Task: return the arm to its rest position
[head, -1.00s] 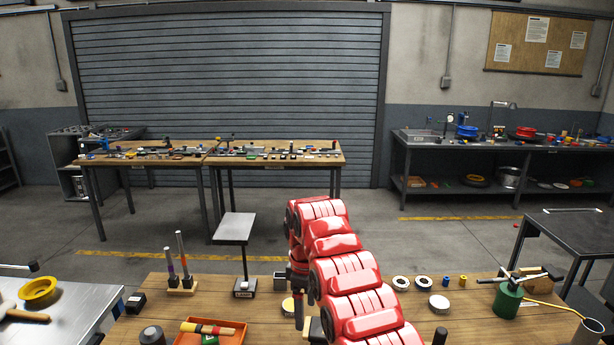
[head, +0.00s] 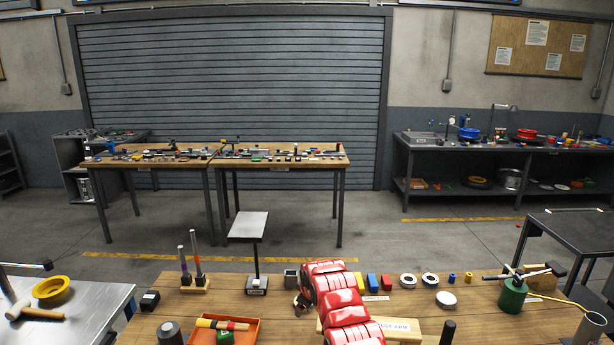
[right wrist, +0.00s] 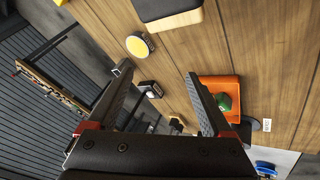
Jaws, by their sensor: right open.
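My red right arm (head: 340,300) reaches in from the bottom of the head view, low over the front wooden bench (head: 270,325). Its gripper (head: 301,304) is mostly hidden by the arm there. In the right wrist view the right gripper (right wrist: 157,75) is open, its two dark jaws spread apart with nothing held between them. Beyond the jaws are the bench top (right wrist: 265,45), a yellow-topped disc (right wrist: 140,46) and an orange tray (right wrist: 218,84) with a green item. My left gripper is not in view.
On the bench stand a post stand (head: 247,226), an orange tray (head: 251,329), coloured blocks (head: 372,282), white rings (head: 408,280) and a green can (head: 512,296). A pale block (head: 395,326) lies beside the arm. A metal table (head: 85,310) is at left.

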